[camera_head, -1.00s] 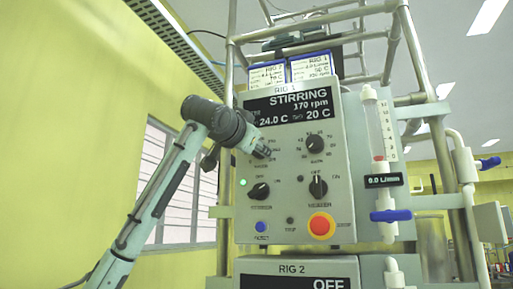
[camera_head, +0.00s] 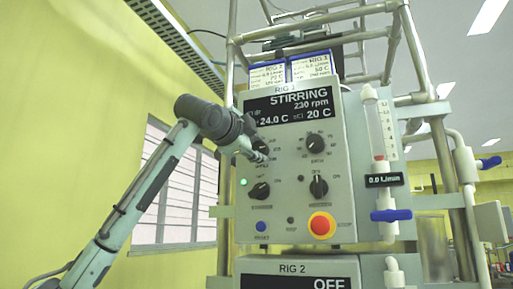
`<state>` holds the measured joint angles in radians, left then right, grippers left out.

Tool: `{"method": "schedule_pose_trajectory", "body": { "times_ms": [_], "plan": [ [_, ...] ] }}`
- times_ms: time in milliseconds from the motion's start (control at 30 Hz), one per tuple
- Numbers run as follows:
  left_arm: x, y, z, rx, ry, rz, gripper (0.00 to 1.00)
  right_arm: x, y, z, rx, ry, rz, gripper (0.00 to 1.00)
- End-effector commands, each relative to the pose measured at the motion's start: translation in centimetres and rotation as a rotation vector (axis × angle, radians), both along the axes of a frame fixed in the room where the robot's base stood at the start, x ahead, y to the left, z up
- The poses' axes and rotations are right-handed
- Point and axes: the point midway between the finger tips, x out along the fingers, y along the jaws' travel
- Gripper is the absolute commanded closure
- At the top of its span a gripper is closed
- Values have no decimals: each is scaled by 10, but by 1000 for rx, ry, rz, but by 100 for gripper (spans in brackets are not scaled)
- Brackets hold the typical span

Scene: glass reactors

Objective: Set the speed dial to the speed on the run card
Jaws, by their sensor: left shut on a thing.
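The RIG 1 panel (camera_head: 285,225) faces me. Its display (camera_head: 290,107) reads STIRRING, 230 rpm, 24.0 C and set 20 C. My left gripper (camera_head: 262,156) comes in from the left and is shut on the speed dial (camera_head: 261,146) at the panel's upper left, hiding most of it and its pointer. Two run cards stand above the panel: a RIG 2 card (camera_head: 267,75) on the left and a RIG 1 card (camera_head: 312,67) on the right. Their small lines are too blurred to read surely. My right gripper is not in view.
A second dial (camera_head: 314,143) sits right of the speed dial. Below are the stirrer switch (camera_head: 259,191), the heater switch (camera_head: 318,187) and a red stop button (camera_head: 321,225). A flow meter (camera_head: 379,130) with a blue valve (camera_head: 390,215) stands at right.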

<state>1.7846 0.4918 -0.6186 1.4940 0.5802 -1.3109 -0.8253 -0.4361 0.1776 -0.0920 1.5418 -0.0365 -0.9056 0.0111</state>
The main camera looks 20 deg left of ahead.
Motion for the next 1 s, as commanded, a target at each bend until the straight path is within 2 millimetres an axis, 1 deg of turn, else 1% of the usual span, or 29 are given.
{"method": "schedule_pose_trajectory", "body": {
  "times_ms": [200, 667, 700, 833, 867, 1000],
  "plan": [
    [0, 0, -2, 51, 3, -1, 94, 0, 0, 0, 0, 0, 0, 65],
    [0, 0, -2, 62, 2, 0, 94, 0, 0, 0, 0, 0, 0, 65],
    [0, 0, -2, 62, 2, 0, 62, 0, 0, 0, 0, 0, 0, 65],
    [0, 0, -1, 60, 1, 0, 46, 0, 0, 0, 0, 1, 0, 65],
    [0, 0, -1, 60, 1, -1, 45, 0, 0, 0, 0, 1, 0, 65],
    [0, 0, -1, 60, 0, -1, 45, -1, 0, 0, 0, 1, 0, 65]
  ]
}}
